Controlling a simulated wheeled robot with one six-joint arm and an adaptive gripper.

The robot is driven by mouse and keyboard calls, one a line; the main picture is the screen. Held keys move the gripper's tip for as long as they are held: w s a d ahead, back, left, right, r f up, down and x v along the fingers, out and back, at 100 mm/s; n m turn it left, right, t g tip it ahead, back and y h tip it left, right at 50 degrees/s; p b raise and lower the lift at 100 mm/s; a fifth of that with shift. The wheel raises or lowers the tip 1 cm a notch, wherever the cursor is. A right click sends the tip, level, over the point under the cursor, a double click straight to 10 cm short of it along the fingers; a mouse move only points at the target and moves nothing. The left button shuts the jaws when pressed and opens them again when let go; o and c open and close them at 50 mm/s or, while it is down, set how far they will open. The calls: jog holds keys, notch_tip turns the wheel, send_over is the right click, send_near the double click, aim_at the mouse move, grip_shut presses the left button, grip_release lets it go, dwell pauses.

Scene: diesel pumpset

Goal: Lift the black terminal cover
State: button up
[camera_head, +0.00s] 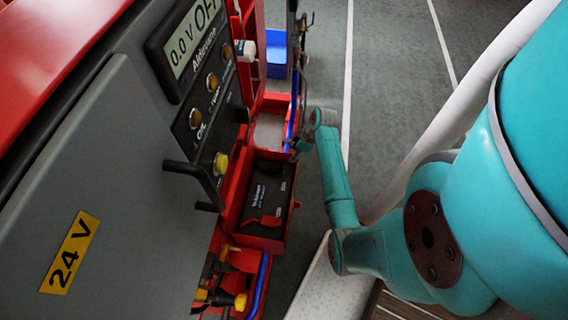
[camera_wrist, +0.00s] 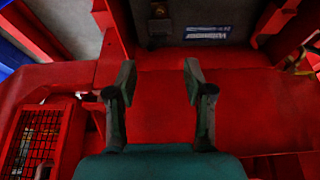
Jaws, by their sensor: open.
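A black battery (camera_head: 262,192) with a printed label sits in a red tray (camera_head: 234,212). In the wrist view the battery (camera_wrist: 185,32) shows at the top edge, with its label upside down. A small dark fitting (camera_wrist: 160,13) stands on it near the top middle; I cannot tell for sure that this is the black terminal cover. A red cover piece (camera_wrist: 272,22) is at the right. My gripper (camera_wrist: 157,82) is open and empty, its fingers apart over red metal, short of the battery in the picture. In the head view, my gripper (camera_head: 296,148) is small and dark beside the tray's far end.
A grey cabinet (camera_head: 110,180) with a 24 V label and a display reading OFF fills the left. A black handle (camera_head: 198,178) juts out near the tray. Blue hoses (camera_head: 293,110) and a blue bin (camera_head: 276,55) are beyond. Open floor (camera_head: 390,75) lies right.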

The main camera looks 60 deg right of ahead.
aim_at(282, 165)
jog(key=x, duration=1)
jog(key=shift+w+a+f, duration=0.1)
jog(key=shift+f, duration=0.2)
jog(key=shift+c, duration=0.2)
grip_shut()
